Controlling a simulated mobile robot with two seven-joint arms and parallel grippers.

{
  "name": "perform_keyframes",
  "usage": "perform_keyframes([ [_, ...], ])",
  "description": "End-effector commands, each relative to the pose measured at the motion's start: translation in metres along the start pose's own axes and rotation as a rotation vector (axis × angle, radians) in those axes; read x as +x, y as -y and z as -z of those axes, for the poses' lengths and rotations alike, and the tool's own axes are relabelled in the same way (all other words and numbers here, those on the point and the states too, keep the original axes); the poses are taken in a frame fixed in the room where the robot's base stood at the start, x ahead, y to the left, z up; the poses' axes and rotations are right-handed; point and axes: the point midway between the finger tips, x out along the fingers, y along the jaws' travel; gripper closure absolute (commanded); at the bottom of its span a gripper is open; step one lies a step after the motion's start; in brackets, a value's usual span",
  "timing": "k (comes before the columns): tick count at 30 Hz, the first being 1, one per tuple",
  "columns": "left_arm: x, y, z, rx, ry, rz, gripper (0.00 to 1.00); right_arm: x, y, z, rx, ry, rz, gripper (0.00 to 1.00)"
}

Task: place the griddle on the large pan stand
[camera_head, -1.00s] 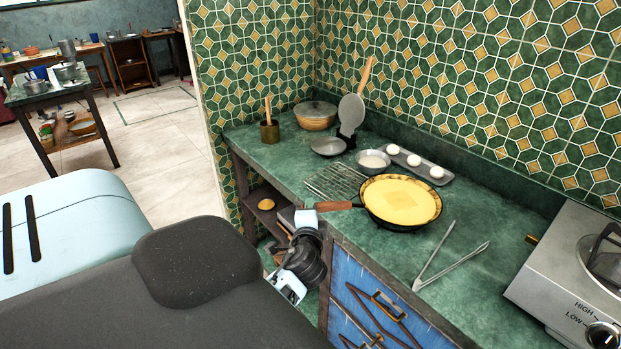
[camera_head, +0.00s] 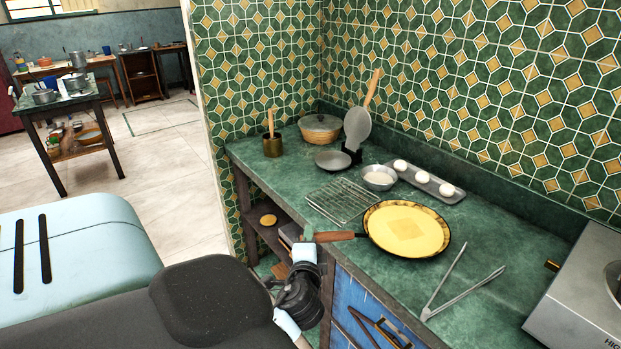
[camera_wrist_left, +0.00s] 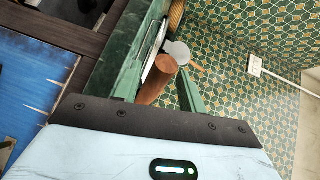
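My right gripper is not in view.
Metal tongs (camera_head: 462,285) lie between griddle and hotplate. A wire rack (camera_head: 340,202), a small bowl (camera_head: 379,178) and a tray of eggs (camera_head: 428,184) are behind the griddle. A lidded pot (camera_head: 320,130) stands farther back. Tiled walls border the counter.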

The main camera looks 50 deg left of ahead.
Motion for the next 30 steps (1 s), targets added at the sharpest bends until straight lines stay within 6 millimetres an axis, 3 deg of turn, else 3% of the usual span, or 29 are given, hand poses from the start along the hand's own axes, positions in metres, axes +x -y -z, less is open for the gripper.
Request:
perform_keyframes([
  [14,-0.008,0.001,0.0,0.0,-0.001,-0.001,0.52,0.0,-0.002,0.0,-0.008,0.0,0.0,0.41],
  [30,-0.103,-0.001,0.0,0.001,0.001,-0.003,0.52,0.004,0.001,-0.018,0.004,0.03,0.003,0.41],
])
